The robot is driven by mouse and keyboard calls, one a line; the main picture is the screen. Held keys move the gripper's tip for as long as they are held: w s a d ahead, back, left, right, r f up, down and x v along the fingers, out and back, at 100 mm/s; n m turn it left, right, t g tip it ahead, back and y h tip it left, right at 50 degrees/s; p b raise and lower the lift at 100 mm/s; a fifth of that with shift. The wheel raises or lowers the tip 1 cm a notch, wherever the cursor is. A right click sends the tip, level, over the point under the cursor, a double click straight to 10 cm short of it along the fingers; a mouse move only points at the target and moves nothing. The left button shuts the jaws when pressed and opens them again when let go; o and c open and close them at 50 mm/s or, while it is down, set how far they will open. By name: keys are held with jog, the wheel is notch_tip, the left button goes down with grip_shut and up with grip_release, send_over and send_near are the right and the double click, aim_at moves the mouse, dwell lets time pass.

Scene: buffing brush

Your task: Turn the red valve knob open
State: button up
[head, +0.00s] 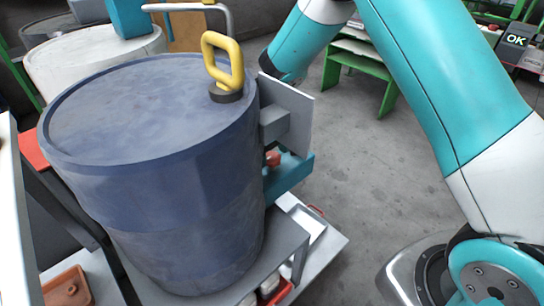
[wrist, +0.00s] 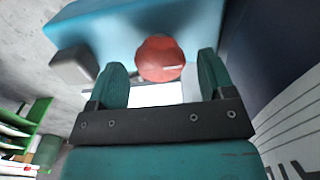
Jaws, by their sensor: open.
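The red valve knob (wrist: 160,58) is round, with a pale mark on its right side, and sits on a light blue body (wrist: 120,22). In the wrist view my gripper (wrist: 162,62) has its two teal fingers spread apart, one left and one right of the knob, with gaps on both sides. I cannot tell how deep the fingertips reach past the knob. In the head view a small red part (head: 272,158), likely the knob, shows by a teal block (head: 290,177), partly hidden by the barrel and a grey plate. My gripper cannot be made out there.
A large dark blue barrel (head: 150,150) with a yellow handle (head: 222,60) stands left of the knob. A grey plate (head: 292,105) stands upright above the teal block. A grey box (wrist: 72,68) sits left of the fingers. Open floor (head: 370,165) lies to the right.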

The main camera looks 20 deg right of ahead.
jog(key=shift+f, duration=0.45)
jog(key=c, duration=0.9)
